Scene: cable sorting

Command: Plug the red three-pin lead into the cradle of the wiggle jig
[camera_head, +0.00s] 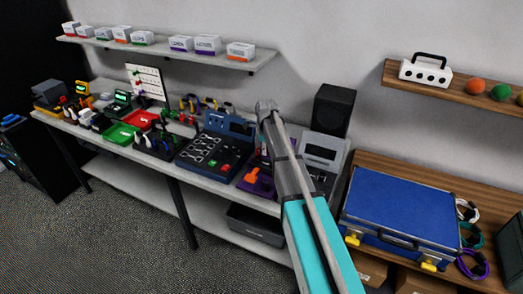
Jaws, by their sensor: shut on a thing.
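My arm rises from the bottom right across the middle of the view, and its upper joint stands in front of the wall. My gripper cannot be made out; the arm's own links block the view of the bench behind them. A purple fixture with an orange part (257,177) sits at the bench's front edge, just left of my arm; it may be the wiggle jig, but its cradle is too small to tell. The red three-pin lead cannot be picked out. Several leads stand in a dark rack (157,148) further left.
The long grey bench (211,185) is crowded with a blue test panel (214,143), a green tray (121,134), a red tray (142,119) and a grey instrument (323,153). A black speaker box (333,108) stands behind. A blue case (398,216) fills the wooden table at right.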

